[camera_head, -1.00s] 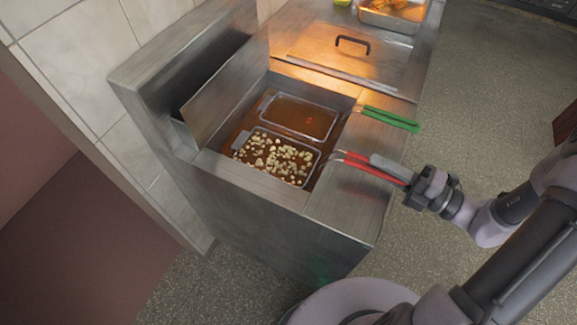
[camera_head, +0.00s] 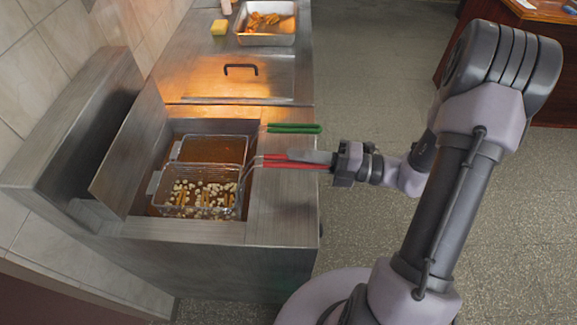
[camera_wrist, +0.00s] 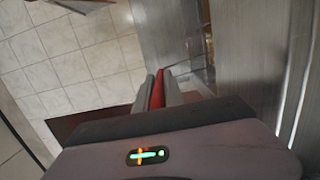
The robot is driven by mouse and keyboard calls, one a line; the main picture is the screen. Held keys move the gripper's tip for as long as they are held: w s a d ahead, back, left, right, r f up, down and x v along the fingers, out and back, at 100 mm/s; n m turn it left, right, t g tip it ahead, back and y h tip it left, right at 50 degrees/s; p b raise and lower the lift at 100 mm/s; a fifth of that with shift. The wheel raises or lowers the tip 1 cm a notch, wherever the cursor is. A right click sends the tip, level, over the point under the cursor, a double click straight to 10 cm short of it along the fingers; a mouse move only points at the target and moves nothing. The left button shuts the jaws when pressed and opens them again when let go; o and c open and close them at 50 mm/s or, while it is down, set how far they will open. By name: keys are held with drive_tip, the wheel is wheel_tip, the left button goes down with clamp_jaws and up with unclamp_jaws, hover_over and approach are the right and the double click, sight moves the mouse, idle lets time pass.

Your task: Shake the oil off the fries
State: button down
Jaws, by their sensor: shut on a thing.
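My gripper (camera_head: 336,160) is shut on the red handle (camera_head: 290,164) of the near fry basket (camera_head: 205,182), at the right of the fryer. The handle also shows between the fingers in the wrist view (camera_wrist: 157,92). The wire basket sits level over the near part of the fryer vat. Fries (camera_head: 206,198) lie in it, with pale bubbles among and around them. I cannot tell how far its bottom is clear of the oil (camera_head: 213,150).
A second basket with a green handle (camera_head: 295,128) sits in the far part of the vat. Behind it are a closed lid with a black handle (camera_head: 241,68), a yellow sponge (camera_head: 219,27) and a metal tray (camera_head: 268,39) with food. A raised steel panel (camera_head: 130,150) stands left of the vat.

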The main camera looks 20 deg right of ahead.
wheel_tip(320, 180, up, 4)
drive_tip(key=shift+f+p, duration=0.1)
drive_tip(key=shift+p, duration=0.4)
